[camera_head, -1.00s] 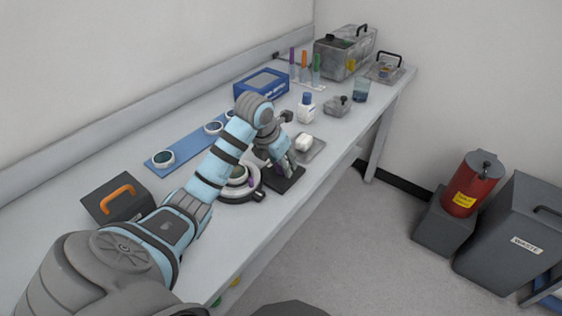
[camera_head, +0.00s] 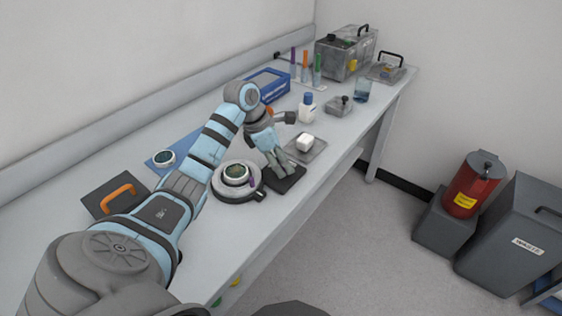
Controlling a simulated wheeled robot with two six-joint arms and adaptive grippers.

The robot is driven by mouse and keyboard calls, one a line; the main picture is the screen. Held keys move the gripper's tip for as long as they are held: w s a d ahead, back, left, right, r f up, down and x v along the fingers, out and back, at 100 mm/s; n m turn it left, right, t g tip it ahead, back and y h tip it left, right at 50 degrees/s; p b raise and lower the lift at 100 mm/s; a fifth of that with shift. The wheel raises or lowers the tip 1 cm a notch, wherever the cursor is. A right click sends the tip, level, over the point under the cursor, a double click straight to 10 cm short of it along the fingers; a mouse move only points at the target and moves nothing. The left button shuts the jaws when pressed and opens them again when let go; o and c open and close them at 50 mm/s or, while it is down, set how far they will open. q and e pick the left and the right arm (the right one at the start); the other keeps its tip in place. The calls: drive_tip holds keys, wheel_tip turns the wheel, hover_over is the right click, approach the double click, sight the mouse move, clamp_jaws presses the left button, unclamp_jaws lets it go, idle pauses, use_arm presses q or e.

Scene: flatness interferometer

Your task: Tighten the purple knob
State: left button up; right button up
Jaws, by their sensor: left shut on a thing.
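A round white and dark instrument (camera_head: 224,193) with a greenish disc (camera_head: 236,174) on top sits near the bench's front edge. A small purple piece (camera_head: 252,184), which looks like the purple knob, stands at its right side. My left gripper (camera_head: 281,171) points down just right of the instrument, over a dark square plate (camera_head: 290,182). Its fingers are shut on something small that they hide. I cannot tell whether the fingertips touch the plate. The purple piece is apart from the fingertips. My right gripper is not in view.
A white block on a grey tray (camera_head: 318,155) and a blue-capped bottle (camera_head: 307,108) stand close beyond the gripper.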

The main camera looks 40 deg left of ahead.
use_arm(q)
drive_tip(key=m, duration=0.2)
drive_tip(key=m+g+h, duration=0.1)
drive_tip(key=m, duration=0.1)
drive_tip(key=shift+w+m+g+b, duration=0.2)
drive_tip(key=shift+m+g+b, duration=0.1)
drive_tip(key=shift+b, duration=0.1)
drive_tip(key=m, duration=0.2)
drive_tip(key=m+g, duration=0.1)
drive_tip(key=m, duration=0.1)
drive_tip(key=shift+m+g+h, duration=0.3)
drive_tip(key=o, duration=1.2)
drive_tip(key=shift+w, duration=0.1)
drive_tip(key=shift+c, duration=0.2)
drive_tip(key=shift+a, duration=0.1)
